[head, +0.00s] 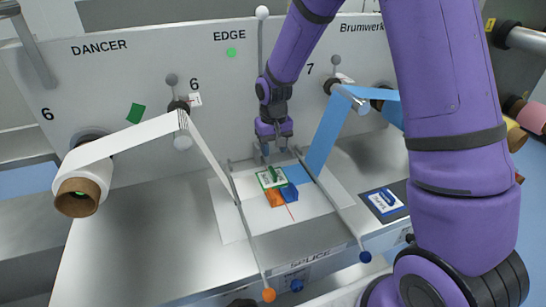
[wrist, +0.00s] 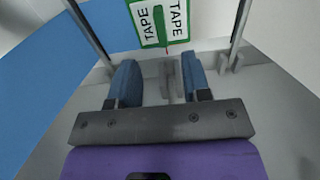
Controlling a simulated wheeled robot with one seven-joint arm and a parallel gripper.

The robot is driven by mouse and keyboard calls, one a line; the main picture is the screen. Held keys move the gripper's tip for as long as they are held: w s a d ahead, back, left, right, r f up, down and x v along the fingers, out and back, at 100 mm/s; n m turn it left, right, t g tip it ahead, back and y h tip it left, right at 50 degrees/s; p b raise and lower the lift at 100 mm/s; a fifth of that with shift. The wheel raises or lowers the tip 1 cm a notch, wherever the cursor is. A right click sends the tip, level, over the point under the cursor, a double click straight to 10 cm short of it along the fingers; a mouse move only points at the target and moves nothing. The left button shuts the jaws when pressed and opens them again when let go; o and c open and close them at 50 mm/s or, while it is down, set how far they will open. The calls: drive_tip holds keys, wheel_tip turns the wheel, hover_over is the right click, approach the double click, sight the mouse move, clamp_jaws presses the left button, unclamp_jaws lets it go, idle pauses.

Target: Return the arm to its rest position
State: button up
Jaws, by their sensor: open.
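My gripper (head: 273,150) hangs from my purple arm over the splice table, just behind a green-edged tape piece (head: 270,178). In the wrist view my gripper (wrist: 154,82) has its two blue fingers well apart, with nothing held between them. The tape piece (wrist: 160,22), printed TAPE twice, lies ahead of the fingertips in that view, apart from them.
Two slanting rods with an orange knob (head: 268,295) and a blue knob (head: 365,257) flank the splice area. A white web (head: 130,140) runs from a roll at left. A blue web (head: 330,125) comes down at right. A dark labelled pad (head: 372,210) lies at right.

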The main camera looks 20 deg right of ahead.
drive_tip(key=s+d+r+t, duration=0.1)
drive_tip(key=s+d+r, duration=0.1)
drive_tip(key=s+r, duration=0.5)
drive_tip(key=s+d+r+t, duration=0.15)
drive_tip(key=s+r, duration=0.25)
drive_tip(key=r, duration=0.8)
drive_tip(key=s+d+r+t, duration=0.1)
drive_tip(key=s+r, duration=0.3)
drive_tip(key=s, duration=0.5)
drive_tip(key=s+d+r+t, duration=0.1)
drive_tip(key=s+r, duration=0.3)
drive_tip(key=s, duration=0.6)
drive_tip(key=shift+d+t, duration=0.35)
drive_tip(key=shift+d, duration=0.35)
